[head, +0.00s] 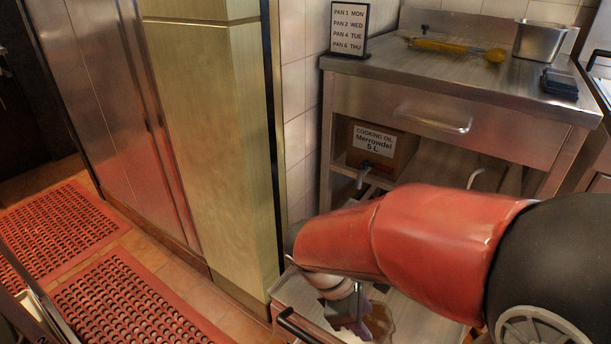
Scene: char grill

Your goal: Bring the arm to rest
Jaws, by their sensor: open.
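My arm reaches in from the right in the head view and bends down over an open metal drawer or tray (285,298) low in the counter. My gripper (352,318) points down at the bottom of the view, partly hidden by my own red arm. Its jaws are apart, and I see nothing held between them. What lies just below it is mostly covered by the arm.
A cooking oil box (373,148) sits on the shelf below. Red mats (125,305) cover the left floor.

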